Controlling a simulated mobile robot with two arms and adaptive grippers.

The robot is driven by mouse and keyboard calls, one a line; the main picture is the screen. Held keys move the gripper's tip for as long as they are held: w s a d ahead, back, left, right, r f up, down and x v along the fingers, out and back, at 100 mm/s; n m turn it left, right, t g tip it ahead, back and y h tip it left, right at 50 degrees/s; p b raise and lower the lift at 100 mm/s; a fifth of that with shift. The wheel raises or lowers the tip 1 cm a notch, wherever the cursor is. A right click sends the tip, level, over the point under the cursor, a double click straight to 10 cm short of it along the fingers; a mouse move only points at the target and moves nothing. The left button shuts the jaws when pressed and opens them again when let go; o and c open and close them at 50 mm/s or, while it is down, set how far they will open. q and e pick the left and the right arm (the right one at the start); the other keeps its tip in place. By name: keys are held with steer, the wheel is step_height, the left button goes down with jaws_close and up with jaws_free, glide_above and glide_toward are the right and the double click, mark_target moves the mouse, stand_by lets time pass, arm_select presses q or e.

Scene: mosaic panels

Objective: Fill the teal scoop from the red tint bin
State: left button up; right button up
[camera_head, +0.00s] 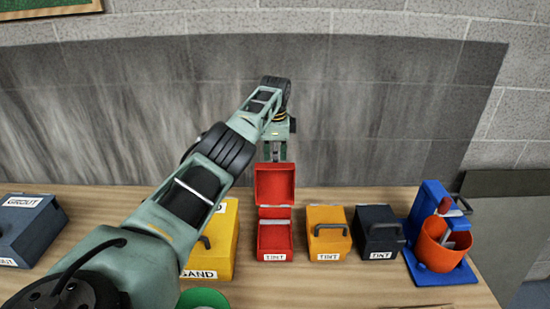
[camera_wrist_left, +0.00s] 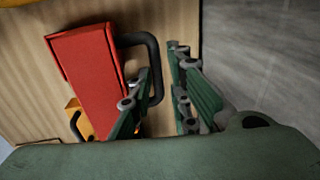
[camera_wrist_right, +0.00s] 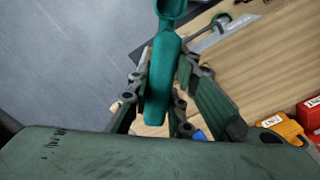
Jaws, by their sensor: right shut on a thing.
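The red tint bin (camera_head: 275,241) stands on the table with its lid (camera_head: 274,184) raised; its contents cannot be made out. My left gripper (camera_head: 275,151) is above and behind the raised lid. In the left wrist view its fingers (camera_wrist_left: 165,100) are apart, near the black handle (camera_wrist_left: 155,65) of the red lid (camera_wrist_left: 92,75); contact cannot be told. My right gripper (camera_wrist_right: 160,105) is shut on the handle of the teal scoop (camera_wrist_right: 160,75). The scoop's bowl (camera_wrist_right: 172,8) is partly cut off at the top. The right gripper is not in the head view.
A yellow sand bin (camera_head: 225,240) stands left of the red bin, partly behind my left arm. Orange (camera_head: 326,238) and dark (camera_head: 377,238) tint bins, then a blue stand with an orange cup (camera_head: 440,245), stand right. A grout box (camera_head: 28,235) is far left. A wall rises behind.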

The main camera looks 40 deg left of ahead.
arm_select(q)
step_height(320, 180, up, 12)
steer(key=s+d, duration=0.1)
steer(key=shift+s+f, duration=0.25)
steer(key=shift+d+f, duration=0.1)
stand_by(0.4)
